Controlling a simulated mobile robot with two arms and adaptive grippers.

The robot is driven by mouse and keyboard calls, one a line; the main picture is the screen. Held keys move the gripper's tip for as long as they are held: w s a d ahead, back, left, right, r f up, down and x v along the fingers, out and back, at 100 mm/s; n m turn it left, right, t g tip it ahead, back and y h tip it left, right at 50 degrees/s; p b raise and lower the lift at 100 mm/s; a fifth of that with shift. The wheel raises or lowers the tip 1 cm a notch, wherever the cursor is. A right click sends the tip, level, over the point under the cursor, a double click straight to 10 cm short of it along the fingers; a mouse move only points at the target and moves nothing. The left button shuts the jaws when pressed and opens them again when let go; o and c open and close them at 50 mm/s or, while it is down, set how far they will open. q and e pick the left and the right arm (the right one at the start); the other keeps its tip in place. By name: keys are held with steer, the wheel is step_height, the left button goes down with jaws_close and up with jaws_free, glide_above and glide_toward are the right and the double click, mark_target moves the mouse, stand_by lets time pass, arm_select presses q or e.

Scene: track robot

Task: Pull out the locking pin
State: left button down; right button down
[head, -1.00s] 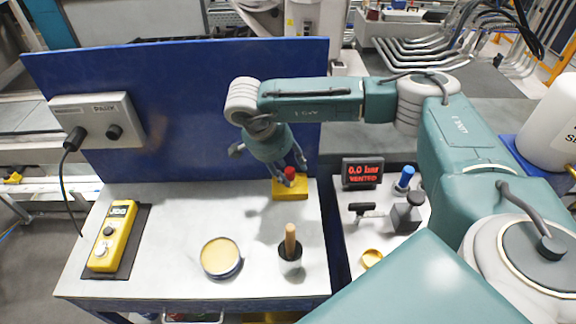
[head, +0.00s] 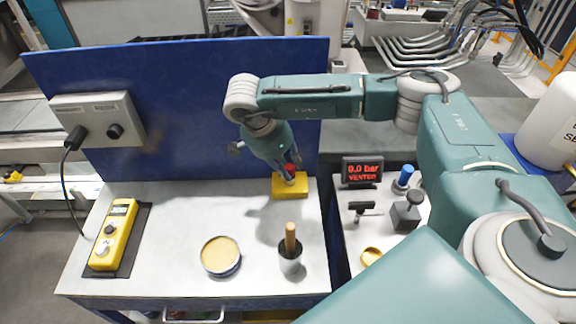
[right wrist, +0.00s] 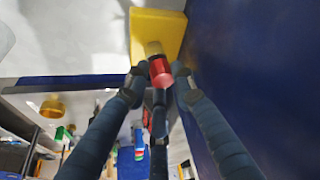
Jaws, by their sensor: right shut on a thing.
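The locking pin has a red head (head: 290,169) and stands at a yellow block (head: 295,191) at the back right of the bench. My right gripper (head: 291,172) comes down over it from above and is shut on the red head. In the right wrist view the red head (right wrist: 160,72) is between the fingertips of my right gripper (right wrist: 161,76), and a short brass-coloured part shows between it and the yellow block (right wrist: 155,27). How deep the pin sits in the block is hidden. My left gripper is not in view.
A blue panel (head: 190,105) stands close behind the block. A cup with a wooden handle (head: 290,262), a round tin (head: 221,257) and a yellow handheld device (head: 113,235) are on the bench (head: 170,215). A red display (head: 362,170) reads 0.0 bar, VENTED.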

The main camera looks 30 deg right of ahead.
steer(key=shift+w+d+r+p, duration=0.1)
steer(key=shift+r+p, duration=0.35)
steer(key=shift+r, duration=0.35)
steer(key=shift+w+d+r+p, duration=0.1)
steer(key=shift+r+p, duration=0.3)
steer(key=shift+r, duration=0.4)
steer(key=shift+s+a+r+p, duration=0.15)
steer(key=shift+r+p, duration=0.3)
steer(key=shift+r, duration=0.45)
